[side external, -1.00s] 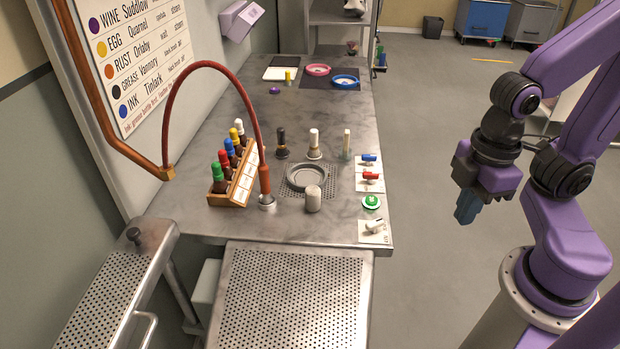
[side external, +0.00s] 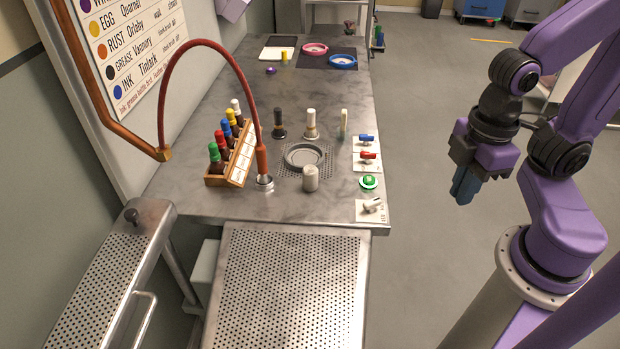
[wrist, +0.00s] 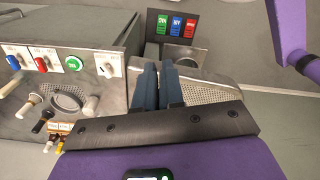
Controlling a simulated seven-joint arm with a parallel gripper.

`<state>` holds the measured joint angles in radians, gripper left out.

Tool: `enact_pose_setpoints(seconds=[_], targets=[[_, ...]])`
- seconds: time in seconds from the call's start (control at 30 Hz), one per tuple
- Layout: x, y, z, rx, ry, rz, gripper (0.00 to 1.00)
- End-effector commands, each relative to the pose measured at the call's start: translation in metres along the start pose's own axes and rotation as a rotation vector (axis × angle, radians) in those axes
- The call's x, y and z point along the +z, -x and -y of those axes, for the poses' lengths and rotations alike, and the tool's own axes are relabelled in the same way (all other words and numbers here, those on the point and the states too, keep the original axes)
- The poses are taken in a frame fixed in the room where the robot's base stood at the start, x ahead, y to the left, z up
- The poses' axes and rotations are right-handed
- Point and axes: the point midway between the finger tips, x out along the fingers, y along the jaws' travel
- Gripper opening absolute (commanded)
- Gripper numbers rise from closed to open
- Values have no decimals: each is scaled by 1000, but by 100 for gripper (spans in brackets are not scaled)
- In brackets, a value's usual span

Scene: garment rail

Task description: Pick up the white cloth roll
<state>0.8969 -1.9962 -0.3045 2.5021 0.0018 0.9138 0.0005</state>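A short whitish upright cylinder, which looks like the white cloth roll (side external: 311,178), stands on the grey worktop (side external: 240,205), just in front of the round drain dish (side external: 303,155). In the wrist view the roll (wrist: 90,105) seems to show at the left, beside the drain. My gripper (side external: 464,186) is in the air to the right of the worktop, well away from the roll. In the wrist view my gripper's dark blue fingers (wrist: 159,80) are close together with only a thin slit between them, and nothing is seen held.
A wooden rack (side external: 233,155) of capped bottles and a red hose (side external: 180,55) stand left of the roll. Brushes (side external: 311,125) stand behind the drain. Switches (side external: 367,157) and a green button (side external: 369,181) line the right edge. A perforated board (side external: 285,290) lies in front.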

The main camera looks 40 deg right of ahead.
Motion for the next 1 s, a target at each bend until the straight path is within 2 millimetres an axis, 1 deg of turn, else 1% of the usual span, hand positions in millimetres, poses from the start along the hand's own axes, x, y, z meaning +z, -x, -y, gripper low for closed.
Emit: enact_pose_setpoints(seconds=[0.03, 0.07, 0.1, 0.17, 0.47, 0.57, 0.67, 0.77, 0.9, 1.0], targets=[[0, 0, 0, 0, 0, 0, 26], [0, 0, 0, 0, 0, 0, 36], [0, 0, 0, 0, 0, 0, 49], [0, 0, 0, 0, 0, 0, 68], [-1, 0, 0, 0, 1, 0, 68], [-9, 2, -5, 1, 8, 1, 68], [-27, 5, -17, 2, 31, 4, 68], [-53, 10, -36, 3, 66, 7, 68], [-88, 14, -67, 4, 124, 12, 68], [-111, 16, -91, 4, 164, 16, 68]])
